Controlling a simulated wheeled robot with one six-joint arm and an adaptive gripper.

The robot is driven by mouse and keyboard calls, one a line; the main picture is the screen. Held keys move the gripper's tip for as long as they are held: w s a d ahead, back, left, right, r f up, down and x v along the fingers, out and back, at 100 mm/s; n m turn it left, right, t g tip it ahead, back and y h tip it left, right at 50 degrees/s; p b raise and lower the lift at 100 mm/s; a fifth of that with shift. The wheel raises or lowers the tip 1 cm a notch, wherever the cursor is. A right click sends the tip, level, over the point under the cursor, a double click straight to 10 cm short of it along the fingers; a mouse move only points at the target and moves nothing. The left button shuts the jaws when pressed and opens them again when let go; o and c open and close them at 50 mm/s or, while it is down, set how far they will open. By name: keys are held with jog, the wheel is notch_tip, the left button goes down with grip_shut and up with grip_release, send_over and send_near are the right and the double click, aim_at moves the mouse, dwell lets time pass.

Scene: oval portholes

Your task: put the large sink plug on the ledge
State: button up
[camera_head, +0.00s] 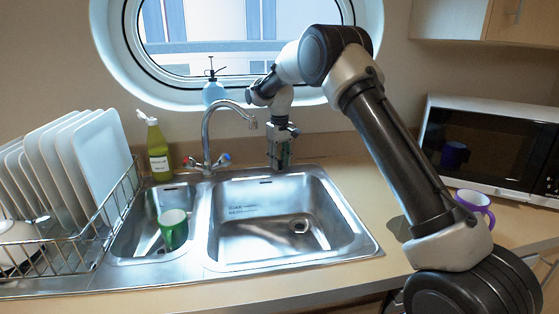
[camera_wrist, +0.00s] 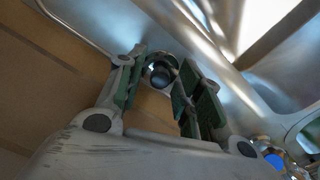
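My gripper (camera_head: 280,158) points down at the back edge of the steel sink, right of the tap. In the wrist view its green-padded fingers (camera_wrist: 161,82) stand apart. A round dark plug with a shiny metal rim (camera_wrist: 161,70) shows between the fingertips. It seems to fit closely between them, but I cannot tell whether they grip it. I cannot make out the plug in the head view. The steel ledge around the basins (camera_head: 325,172) runs close by the gripper.
A green mug (camera_head: 173,229) is in the small basin. The tap (camera_head: 207,135) and a green bottle (camera_head: 157,150) stand left of my gripper, with a blue spray bottle (camera_head: 213,90) behind. A dish rack (camera_head: 75,245) is far left. A purple mug (camera_head: 476,203) and microwave (camera_head: 495,150) are right.

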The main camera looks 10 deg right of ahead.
notch_tip(320, 180, up, 12)
jog(key=s+d+r+m+t, duration=0.1)
jog(key=s+d+r, duration=0.55)
jog(key=s, duration=0.35)
jog(key=s+d+r+m+t, duration=0.1)
jog(key=s+d+r, duration=0.55)
jog(key=s, duration=0.35)
jog(key=s+d+f, duration=0.2)
jog(key=s, duration=0.7)
jog(key=s+d+f+m+t, duration=0.1)
jog(key=s+d+f, duration=0.1)
jog(key=s, duration=0.7)
jog(key=s+d+f+m+t, duration=0.1)
jog(key=s+f, duration=0.3)
jog(key=s, duration=0.5)
jog(key=shift+s+d, duration=0.15)
jog(key=shift+d, duration=0.6)
